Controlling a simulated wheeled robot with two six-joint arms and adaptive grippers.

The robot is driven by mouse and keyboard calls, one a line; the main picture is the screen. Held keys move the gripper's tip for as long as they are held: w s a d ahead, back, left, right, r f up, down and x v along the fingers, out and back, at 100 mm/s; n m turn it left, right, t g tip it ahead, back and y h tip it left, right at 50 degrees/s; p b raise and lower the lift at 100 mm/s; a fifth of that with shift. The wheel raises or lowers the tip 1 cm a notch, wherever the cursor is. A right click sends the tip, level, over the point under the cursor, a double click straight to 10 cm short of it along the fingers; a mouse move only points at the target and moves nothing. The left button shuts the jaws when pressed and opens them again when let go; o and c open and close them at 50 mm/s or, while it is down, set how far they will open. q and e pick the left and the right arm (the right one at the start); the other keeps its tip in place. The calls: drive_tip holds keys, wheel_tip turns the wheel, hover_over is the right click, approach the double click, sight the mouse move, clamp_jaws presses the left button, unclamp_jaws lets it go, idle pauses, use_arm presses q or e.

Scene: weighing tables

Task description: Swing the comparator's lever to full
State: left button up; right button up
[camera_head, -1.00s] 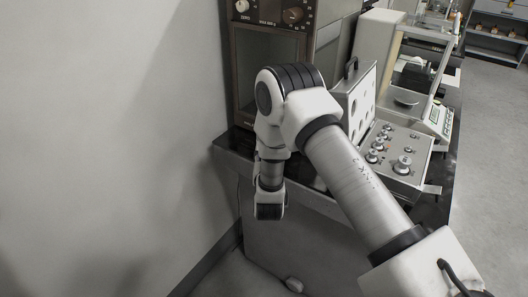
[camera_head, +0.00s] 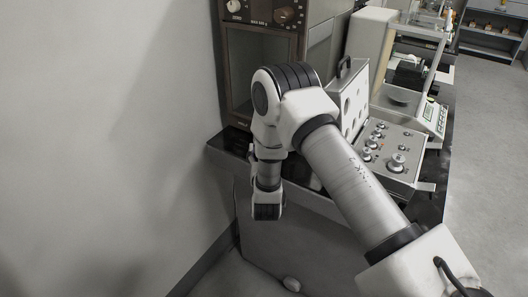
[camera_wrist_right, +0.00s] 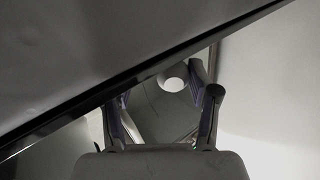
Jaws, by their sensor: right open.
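The comparator (camera_head: 229,75) is a brown cabinet with a dark window and a top panel with knobs, at the back left of the dark table in the head view. I cannot make out its lever for certain. My right arm hangs down in front of the table edge below the comparator; its gripper is hidden there. In the right wrist view my right gripper (camera_wrist_right: 165,97) is open, with its fingers apart. A pale round-ended piece (camera_wrist_right: 173,80) shows between and beyond the fingertips; I cannot tell what it is or whether it touches them. My left gripper is out of view.
A weight case (camera_head: 393,168) with several metal weights and a raised lid stands right of my arm. A balance (camera_head: 436,117) is behind it. The wall is close on the left. A pale knob-like object (camera_head: 292,284) shows low down. Open floor lies at right.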

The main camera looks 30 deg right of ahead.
drive_tip(key=v, duration=1.2)
